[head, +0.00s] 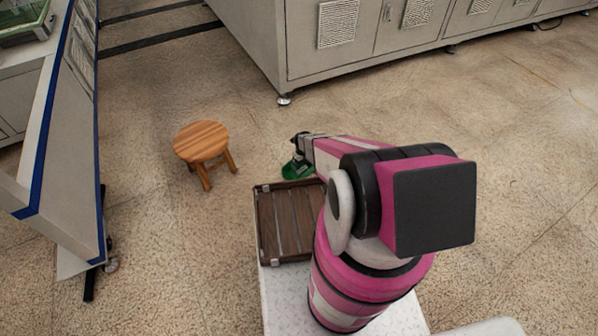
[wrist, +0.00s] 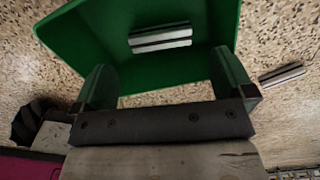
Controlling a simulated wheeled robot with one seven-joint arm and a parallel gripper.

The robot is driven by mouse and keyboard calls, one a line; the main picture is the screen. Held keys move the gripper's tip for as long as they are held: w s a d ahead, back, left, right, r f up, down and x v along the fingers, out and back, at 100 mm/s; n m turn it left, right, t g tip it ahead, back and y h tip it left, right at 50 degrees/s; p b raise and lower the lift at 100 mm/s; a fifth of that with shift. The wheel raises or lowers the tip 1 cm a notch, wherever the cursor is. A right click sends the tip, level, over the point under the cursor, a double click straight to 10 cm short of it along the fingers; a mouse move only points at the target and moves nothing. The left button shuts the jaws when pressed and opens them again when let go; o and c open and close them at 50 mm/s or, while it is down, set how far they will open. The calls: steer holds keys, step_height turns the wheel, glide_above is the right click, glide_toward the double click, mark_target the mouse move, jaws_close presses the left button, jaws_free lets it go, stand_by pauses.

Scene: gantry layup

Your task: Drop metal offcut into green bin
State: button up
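The green bin (wrist: 75,35) lies just beyond my gripper (wrist: 162,78) in the wrist view, with its open top facing the camera. A shiny metal offcut (wrist: 160,39) is inside it, against the bin's inner surface. A second, similar metal piece (wrist: 282,75) lies on the speckled floor to the right of the bin. My gripper's two fingers are spread wide, with nothing between them, close to the bin's near rim. In the head view the green bin (head: 296,170) shows partly below my gripper (head: 297,150); the metal pieces cannot be made out there.
A slatted brown crate (head: 259,225) sits on my base. A round wooden stool (head: 201,142) stands to the left on the floor. Grey cabinets (head: 365,45) line the back, and a grey panel with blue edging (head: 70,150) stands at left. Floor between is clear.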

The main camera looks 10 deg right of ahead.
step_height(320, 180, up, 11)
stand_by(0.7)
steer(key=shift+f, duration=0.1)
